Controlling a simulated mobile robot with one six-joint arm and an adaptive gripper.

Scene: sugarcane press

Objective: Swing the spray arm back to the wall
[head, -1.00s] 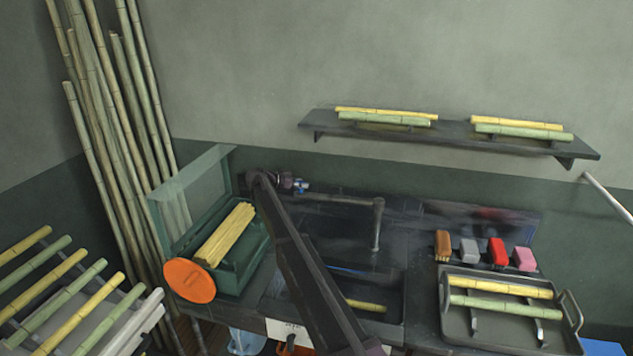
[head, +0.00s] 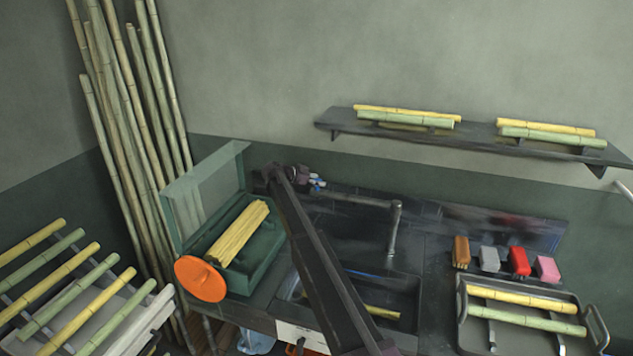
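The spray arm is a grey pipe (head: 396,225) over the dark sink. It runs level along the back from the left, then bends down at its right end. My dark arm crosses in front of the sink, and its end, my gripper (head: 316,183), is at the back near the pipe's left end. Small blue and white parts show there. The fingers are too small and dark to make out, and I cannot tell whether they touch the pipe. My arm hides part of the sink.
A green open box (head: 262,262) with yellow canes stands left of the sink. Brushes and coloured blocks (head: 519,262) and a cane tray (head: 468,325) are at right. A shelf (head: 482,140) hangs above. Tall canes (head: 135,140) lean in the left corner. A pale rod (head: 624,190) shows at the right edge.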

